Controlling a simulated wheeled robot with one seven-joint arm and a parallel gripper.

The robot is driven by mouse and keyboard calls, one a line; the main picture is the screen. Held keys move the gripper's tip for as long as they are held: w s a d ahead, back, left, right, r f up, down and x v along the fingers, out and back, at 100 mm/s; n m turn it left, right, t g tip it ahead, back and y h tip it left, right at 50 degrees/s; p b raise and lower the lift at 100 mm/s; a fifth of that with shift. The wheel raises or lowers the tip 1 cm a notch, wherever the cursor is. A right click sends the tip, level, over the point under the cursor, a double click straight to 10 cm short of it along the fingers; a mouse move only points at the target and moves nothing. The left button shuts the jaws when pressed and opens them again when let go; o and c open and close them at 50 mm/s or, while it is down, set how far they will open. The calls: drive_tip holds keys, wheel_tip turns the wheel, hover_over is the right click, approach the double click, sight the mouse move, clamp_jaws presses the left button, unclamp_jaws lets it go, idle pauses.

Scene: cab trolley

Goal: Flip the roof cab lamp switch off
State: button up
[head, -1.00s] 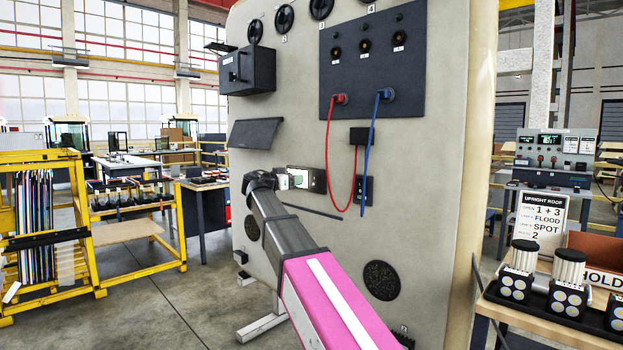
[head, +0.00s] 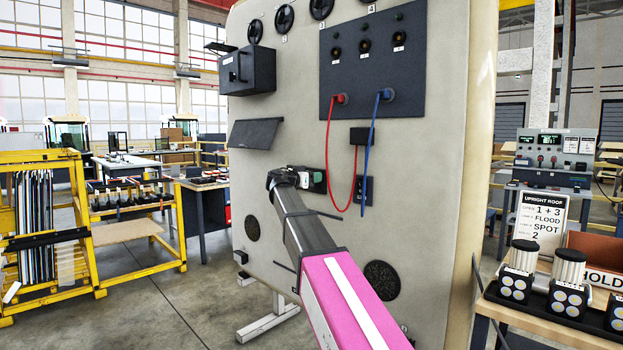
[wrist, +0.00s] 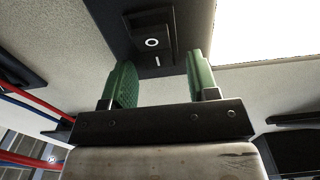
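The lamp switch (wrist: 152,40) is a dark rocker marked with a white ring and a white bar, on a dark plate (wrist: 115,25) in the wrist view. My gripper (wrist: 160,72) has two green-padded fingers standing well apart, with nothing between them. The switch shows just beyond the gap between the fingertips; I cannot tell if they touch it. A bright white surface (wrist: 270,30), seemingly the lit lamp, fills the upper right of the wrist view. In the head view my gripper is at the dark plate (head: 319,181), and my wrist hides the switch.
A red cable (head: 329,145) and a blue cable (head: 370,150) hang from the dark panel (head: 372,60) right of my gripper. A sloped dark shelf (head: 256,133) juts out above left. A bench with lamps (head: 568,285) stands at the right.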

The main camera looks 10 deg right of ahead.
drive_tip(key=c, duration=0.9)
drive_tip(key=shift+o, duration=0.2)
drive_tip(key=shift+s+a+f+t+h, duration=0.15)
drive_tip(key=shift+f+t+h, duration=0.1)
drive_tip(key=shift+t+h, duration=0.65)
drive_tip(key=shift+s+a+f+t+h, duration=0.2)
drive_tip(key=shift+t+h, duration=0.4)
drive_tip(key=shift+h, duration=0.5)
drive_tip(key=shift+w, duration=0.1)
drive_tip(key=o, duration=0.9)
drive_tip(key=shift+f, duration=0.1)
drive_tip(key=v, duration=1)
drive_tip(key=shift+s+a+f, duration=0.1)
drive_tip(key=shift+s+a, duration=0.15)
drive_tip(key=shift+a, duration=0.05)
